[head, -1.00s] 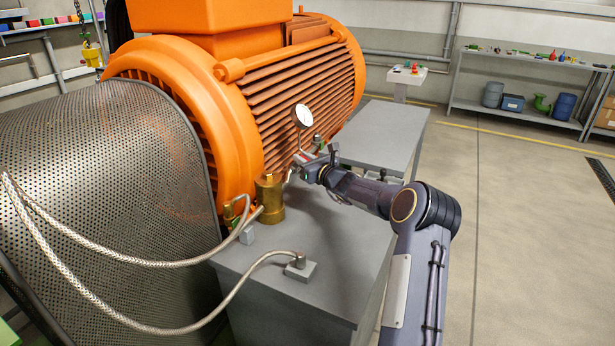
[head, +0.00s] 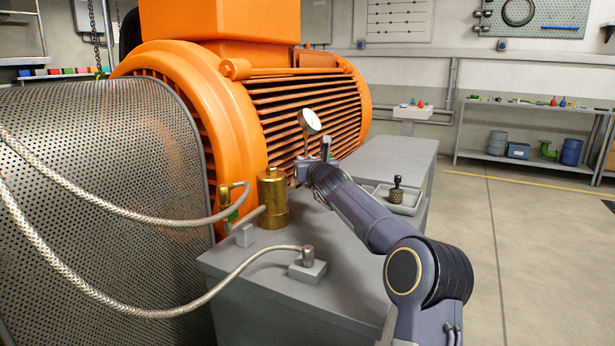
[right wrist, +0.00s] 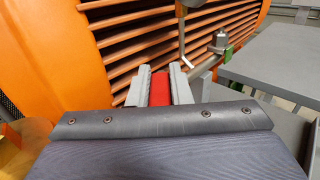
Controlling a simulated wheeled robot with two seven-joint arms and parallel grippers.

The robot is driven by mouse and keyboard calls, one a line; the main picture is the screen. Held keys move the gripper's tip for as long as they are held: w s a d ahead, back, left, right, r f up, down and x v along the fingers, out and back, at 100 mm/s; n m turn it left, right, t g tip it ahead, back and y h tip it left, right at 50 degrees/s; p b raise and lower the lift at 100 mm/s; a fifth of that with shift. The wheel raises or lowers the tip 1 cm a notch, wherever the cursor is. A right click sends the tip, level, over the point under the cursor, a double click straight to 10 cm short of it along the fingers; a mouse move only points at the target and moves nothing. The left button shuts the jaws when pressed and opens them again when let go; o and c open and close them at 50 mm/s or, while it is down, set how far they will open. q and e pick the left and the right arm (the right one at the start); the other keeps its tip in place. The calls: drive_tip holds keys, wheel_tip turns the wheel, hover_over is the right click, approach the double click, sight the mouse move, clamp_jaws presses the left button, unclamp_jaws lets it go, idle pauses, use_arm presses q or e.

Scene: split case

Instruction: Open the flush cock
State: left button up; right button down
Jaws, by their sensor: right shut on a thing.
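In the right wrist view a red lever (right wrist: 159,90) lies between the two grey fingers of my right gripper (right wrist: 159,84), which is shut on it. I take it for the flush cock's handle; the cock's body is hidden behind the gripper. In the head view my right gripper (head: 312,170) is beside the orange motor's ribs, right of a brass cylinder (head: 272,198) and below a round dial gauge (head: 309,122). The lever does not show there. My left gripper is out of view.
The orange motor (head: 195,75) and a perforated guard (head: 100,180) fill the left. Braided hoses (head: 90,187) cross in front. A green-handled fitting (right wrist: 227,55) is beyond the right fingers.

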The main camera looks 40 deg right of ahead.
idle(0.5)
drive_tip(key=c, duration=1.3)
unclamp_jaws()
drive_tip(key=shift+s+a+f+b, duration=0.15)
drive_tip(key=shift+s+b, duration=0.15)
drive_tip(key=shift+b, duration=0.2)
drive_tip(key=b+v, duration=0.3)
drive_tip(key=v, duration=0.4)
drive_tip(key=shift+a, duration=0.1)
